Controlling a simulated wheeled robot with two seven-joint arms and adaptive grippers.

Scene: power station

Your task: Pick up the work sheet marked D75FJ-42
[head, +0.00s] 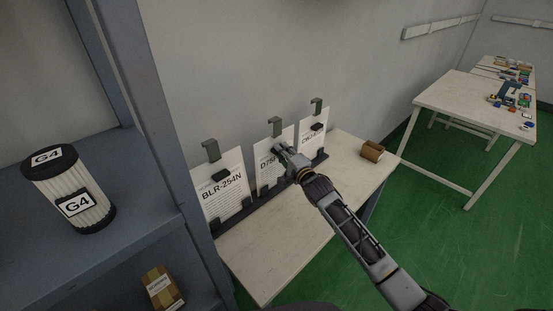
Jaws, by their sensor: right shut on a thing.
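The work sheet marked D75F, with the rest of its mark hidden, is the middle white sheet (262,170) on the wall side of a pale table. It stands upright in a dark rack below a grey hook. My right gripper (281,151) is at the sheet's upper right part and is shut on it. The gripper covers part of the sheet's text. My left gripper is not in view.
The sheet BLR-254N (224,187) stands to the left and another sheet (313,128) to the right. A brown roll (372,150) lies on the pale table (290,235). A blue shelf (130,240) with a G4 canister (68,188) and a box (162,287) stands at left.

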